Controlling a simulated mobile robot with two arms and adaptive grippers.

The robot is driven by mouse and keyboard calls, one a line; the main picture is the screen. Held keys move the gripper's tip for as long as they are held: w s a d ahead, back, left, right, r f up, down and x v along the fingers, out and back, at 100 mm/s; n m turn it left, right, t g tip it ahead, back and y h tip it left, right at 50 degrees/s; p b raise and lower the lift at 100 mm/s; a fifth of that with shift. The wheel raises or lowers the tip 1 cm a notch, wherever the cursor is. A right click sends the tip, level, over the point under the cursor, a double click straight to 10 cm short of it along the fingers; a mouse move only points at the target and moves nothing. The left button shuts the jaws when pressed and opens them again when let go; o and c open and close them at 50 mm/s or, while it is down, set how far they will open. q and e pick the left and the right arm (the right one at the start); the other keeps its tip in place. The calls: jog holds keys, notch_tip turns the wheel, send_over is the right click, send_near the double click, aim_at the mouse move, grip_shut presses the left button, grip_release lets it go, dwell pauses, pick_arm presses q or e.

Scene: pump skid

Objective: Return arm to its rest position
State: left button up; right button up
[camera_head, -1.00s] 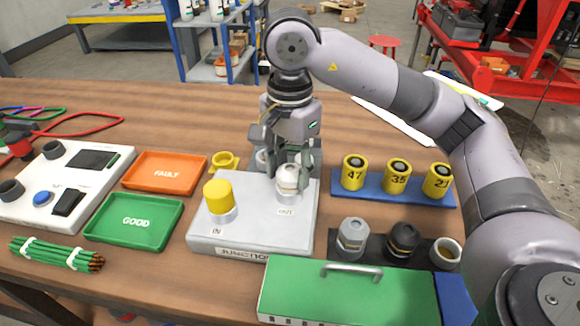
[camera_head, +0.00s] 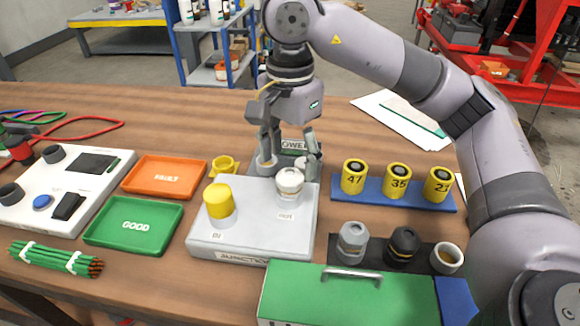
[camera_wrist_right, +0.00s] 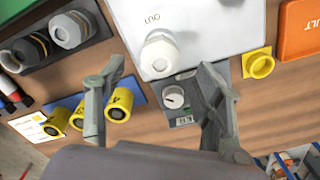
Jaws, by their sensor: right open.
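My right gripper (camera_head: 289,158) is open and empty, above and behind the white fitting marked OUT (camera_head: 289,184) on the grey junction box (camera_head: 253,243). In the right wrist view the open fingers (camera_wrist_right: 162,68) are spread wide, with the white fitting (camera_wrist_right: 159,52) ahead between them. The fingers appear apart from it. A small grey unit with a round knob (camera_wrist_right: 174,97) also shows between the fingers; in the head view it is partly hidden behind the gripper. A yellow cap (camera_head: 218,200) stands on the IN side of the box. My left gripper is not in view.
Yellow numbered cylinders (camera_head: 397,178) stand on a blue holder at the right. Several fittings (camera_head: 403,244) stand on a black strip behind a green case (camera_head: 345,300). An orange FAULT tray (camera_head: 164,177) and green GOOD tray (camera_head: 134,225) lie left. A yellow ring part (camera_head: 222,166) sits behind the box.

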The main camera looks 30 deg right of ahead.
jog(key=shift+r, duration=2.05)
